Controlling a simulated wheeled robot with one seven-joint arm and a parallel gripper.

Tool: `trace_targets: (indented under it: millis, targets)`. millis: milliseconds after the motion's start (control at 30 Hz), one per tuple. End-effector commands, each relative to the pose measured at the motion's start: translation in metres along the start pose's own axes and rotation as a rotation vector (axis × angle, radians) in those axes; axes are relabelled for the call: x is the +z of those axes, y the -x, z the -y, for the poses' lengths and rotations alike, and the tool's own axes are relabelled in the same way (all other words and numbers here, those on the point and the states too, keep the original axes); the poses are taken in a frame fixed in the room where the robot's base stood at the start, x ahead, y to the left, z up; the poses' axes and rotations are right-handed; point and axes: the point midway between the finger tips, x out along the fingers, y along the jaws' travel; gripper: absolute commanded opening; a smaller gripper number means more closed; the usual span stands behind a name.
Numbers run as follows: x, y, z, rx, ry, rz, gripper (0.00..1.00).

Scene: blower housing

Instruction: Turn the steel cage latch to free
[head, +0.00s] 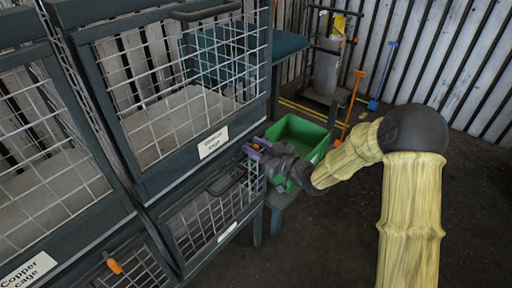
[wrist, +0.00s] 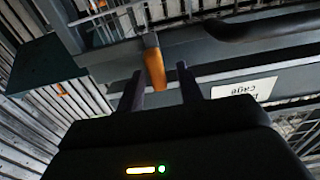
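An orange latch handle (wrist: 156,68) on a grey pivot shows in the wrist view, fixed to a dark cage frame. My gripper (wrist: 161,76) is open, with one dark finger on each side of the handle; I cannot tell whether either finger touches it. In the head view my gripper (head: 256,149) is at the right edge of the cage fronts, beside the upper cage door (head: 180,92). It mostly hides the latch there. The door's white label (head: 213,142) ends in "cage"; its first word is too small to read surely.
A lower cage door with a handle (head: 226,181) is just below my gripper. Another orange latch (head: 114,264) is at the lower left, near the "Copper cage" label (head: 28,268). A green bin (head: 298,138) stands behind my gripper. The floor at right is clear.

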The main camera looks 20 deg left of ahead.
Motion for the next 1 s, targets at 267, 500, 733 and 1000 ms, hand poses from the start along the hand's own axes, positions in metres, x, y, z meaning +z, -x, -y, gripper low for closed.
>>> trace_targets:
  millis: [267, 500, 733, 1000]
  targets:
    - [0.0001, 0.0005, -0.0002, 0.0, 0.0, 0.0, 0.0]
    - [-0.0004, 0.0007, -0.0005, 0.001, -0.012, 0.001, 0.0]
    - [-0.0015, 0.0012, -0.0018, 0.002, -0.08, 0.001, 0.0]
    - [-0.0029, 0.0013, -0.0034, 0.003, -0.256, 0.002, 0.0]
